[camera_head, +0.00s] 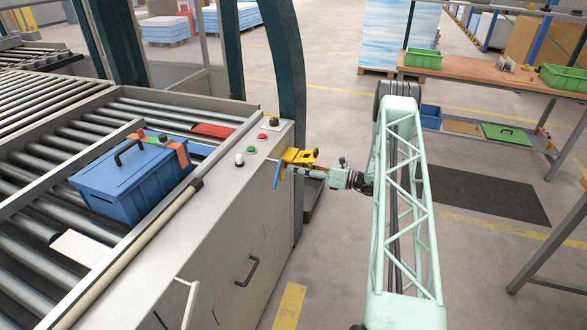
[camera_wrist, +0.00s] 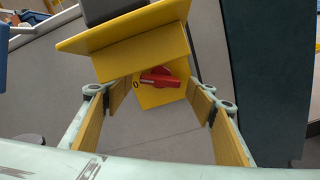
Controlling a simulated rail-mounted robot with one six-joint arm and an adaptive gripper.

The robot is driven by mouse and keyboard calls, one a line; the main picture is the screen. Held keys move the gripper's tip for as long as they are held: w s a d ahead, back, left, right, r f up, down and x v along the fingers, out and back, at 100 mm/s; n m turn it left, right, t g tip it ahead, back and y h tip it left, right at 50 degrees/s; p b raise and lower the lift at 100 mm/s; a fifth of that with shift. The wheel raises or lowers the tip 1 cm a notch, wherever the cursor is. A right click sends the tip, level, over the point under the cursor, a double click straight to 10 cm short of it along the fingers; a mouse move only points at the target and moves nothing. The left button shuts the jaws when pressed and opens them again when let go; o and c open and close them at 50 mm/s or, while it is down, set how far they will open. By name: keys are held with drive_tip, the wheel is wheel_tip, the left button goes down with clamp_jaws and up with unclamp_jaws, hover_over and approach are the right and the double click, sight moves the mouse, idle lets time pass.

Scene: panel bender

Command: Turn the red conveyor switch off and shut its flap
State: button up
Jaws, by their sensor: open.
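The red conveyor switch (camera_wrist: 160,79) sits on a yellow plate in the wrist view. Its red handle lies roughly crosswise, and a small dark round mark shows left of its end. The yellow flap (camera_wrist: 110,32) stands open above the switch, sticking out towards the camera. My gripper (camera_wrist: 160,98) is open and empty, with one tan-padded finger on each side below the switch, apparently not touching it. In the head view the yellow switch housing (camera_head: 299,156) is on the end of the grey conveyor cabinet, with my gripper (camera_head: 290,171) just by it. The red handle cannot be made out there.
Buttons, including a green one (camera_head: 251,150) and a red one (camera_head: 262,136), sit on the cabinet top. A blue crate (camera_head: 130,180) stands on the rollers beside a red piece (camera_head: 213,131). A dark green post (camera_head: 285,60) rises behind the switch.

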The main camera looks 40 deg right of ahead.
drive_tip(key=shift+w+a, duration=0.35)
drive_tip(key=shift+w, duration=0.2)
drive_tip(key=shift+c, duration=0.4)
drive_tip(key=c, duration=0.8)
drive_tip(key=shift+o, duration=0.2)
drive_tip(key=shift+n, duration=0.3)
drive_tip(key=shift+n+b, duration=1.6)
drive_tip(key=shift+n, duration=0.9)
drive_tip(key=o, duration=0.8)
